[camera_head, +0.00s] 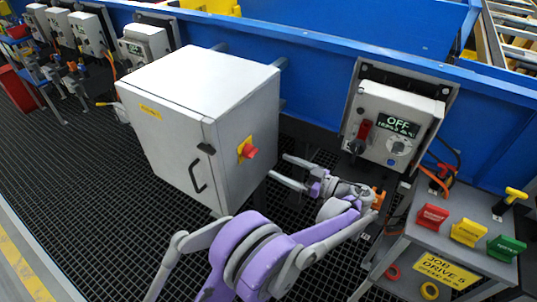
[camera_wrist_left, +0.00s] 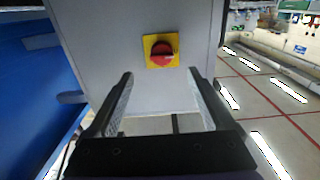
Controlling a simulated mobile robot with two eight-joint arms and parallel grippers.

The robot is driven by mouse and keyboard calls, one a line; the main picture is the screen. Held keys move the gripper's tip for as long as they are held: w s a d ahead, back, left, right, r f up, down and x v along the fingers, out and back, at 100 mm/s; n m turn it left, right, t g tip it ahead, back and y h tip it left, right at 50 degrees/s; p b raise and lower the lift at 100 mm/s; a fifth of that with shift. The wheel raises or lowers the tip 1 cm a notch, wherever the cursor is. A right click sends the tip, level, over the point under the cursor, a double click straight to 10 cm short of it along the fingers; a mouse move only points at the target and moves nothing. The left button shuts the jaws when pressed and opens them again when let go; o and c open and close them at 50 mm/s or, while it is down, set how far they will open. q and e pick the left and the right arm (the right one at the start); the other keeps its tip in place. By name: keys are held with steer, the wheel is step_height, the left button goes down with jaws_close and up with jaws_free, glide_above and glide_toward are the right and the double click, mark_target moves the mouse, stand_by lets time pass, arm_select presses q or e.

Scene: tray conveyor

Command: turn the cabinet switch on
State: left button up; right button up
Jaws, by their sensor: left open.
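The grey cabinet (camera_head: 206,115) stands in the middle of the head view, with a black handle on its front door. Its switch (camera_head: 247,150) is a red knob on a yellow plate on the cabinet's right side face. In the left wrist view the switch (camera_wrist_left: 162,53) is ahead of and above the fingertips. My left gripper (camera_head: 287,168) is open and empty, to the right of the switch and apart from it. It also shows in the left wrist view (camera_wrist_left: 160,85), with its two fingers spread. My right gripper is not in view.
A drive box (camera_head: 391,120) with an "OFF" display hangs on the blue beam (camera_head: 320,62) to the right. A grey stand (camera_head: 450,241) with red, yellow and green blocks is at the lower right. Dark grating (camera_head: 95,190) covers the floor left of the cabinet.

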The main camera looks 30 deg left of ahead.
mark_target(254, 153)
arm_select(q)
steer(key=a, duration=0.7)
steer(key=a+b, duration=0.1)
steer(key=a, duration=0.2)
steer(key=shift+w+a+r, duration=0.1)
steer(key=shift+w+a, duration=0.15)
steer(key=shift+a, duration=0.15)
jaws_close()
